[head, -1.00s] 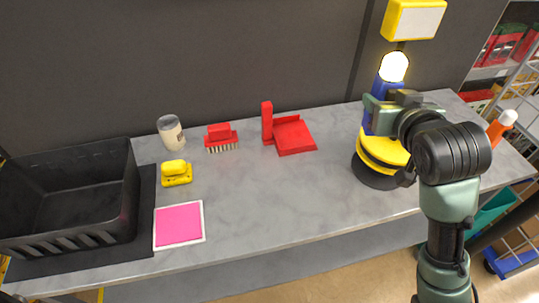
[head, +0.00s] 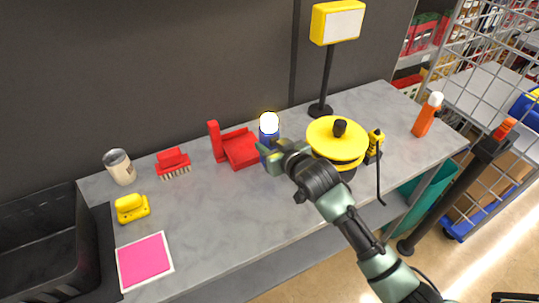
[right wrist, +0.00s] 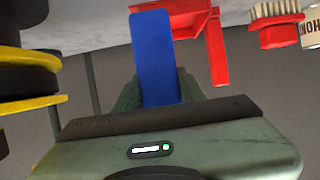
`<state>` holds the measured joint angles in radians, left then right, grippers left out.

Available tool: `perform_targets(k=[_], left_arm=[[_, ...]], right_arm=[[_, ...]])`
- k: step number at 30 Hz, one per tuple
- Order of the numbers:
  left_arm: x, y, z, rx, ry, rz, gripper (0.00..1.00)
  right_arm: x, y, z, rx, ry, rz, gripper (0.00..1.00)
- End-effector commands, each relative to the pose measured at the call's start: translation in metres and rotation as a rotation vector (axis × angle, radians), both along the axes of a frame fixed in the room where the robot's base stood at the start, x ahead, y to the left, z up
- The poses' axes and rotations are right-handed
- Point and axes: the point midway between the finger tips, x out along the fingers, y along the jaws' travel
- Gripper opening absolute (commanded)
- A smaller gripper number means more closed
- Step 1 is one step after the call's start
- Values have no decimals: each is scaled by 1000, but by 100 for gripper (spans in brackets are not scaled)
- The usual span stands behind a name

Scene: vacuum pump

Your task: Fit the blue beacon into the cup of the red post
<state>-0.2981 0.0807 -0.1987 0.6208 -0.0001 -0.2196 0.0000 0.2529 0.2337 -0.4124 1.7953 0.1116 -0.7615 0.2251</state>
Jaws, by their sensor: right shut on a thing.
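The blue beacon (head: 268,133), with a glowing white dome, is upright left of the yellow pump in the head view. My right gripper (head: 270,152) is shut on its blue body. The blue body also shows between the fingers in the right wrist view (right wrist: 154,55). Whether its base touches the table is hard to tell. A dark post with a red top (head: 504,129) stands on the floor beyond the table's right end. No cup can be made out on it. My left gripper is not in view.
The yellow-and-black pump (head: 334,142) stands close right of the beacon, with a sign on a pole (head: 327,80) behind. An orange bottle (head: 427,115) stands at the right end. A wire rack (head: 490,50) is beyond.

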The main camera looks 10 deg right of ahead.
Motion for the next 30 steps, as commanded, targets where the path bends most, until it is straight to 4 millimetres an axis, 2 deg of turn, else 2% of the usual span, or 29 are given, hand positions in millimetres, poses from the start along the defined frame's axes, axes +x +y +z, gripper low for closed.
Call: perform_targets(k=[10,23,24,26,30], left_arm=[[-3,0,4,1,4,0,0],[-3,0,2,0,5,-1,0],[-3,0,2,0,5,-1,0],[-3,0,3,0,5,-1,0],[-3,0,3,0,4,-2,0]], right_arm=[[0,0,-42,0,1,0,0],[0,0,-50,1,-2,0,0],[0,0,-51,0,0,0,43],[0,0,-50,0,0,0,59],[0,0,-50,0,0,0,62]])
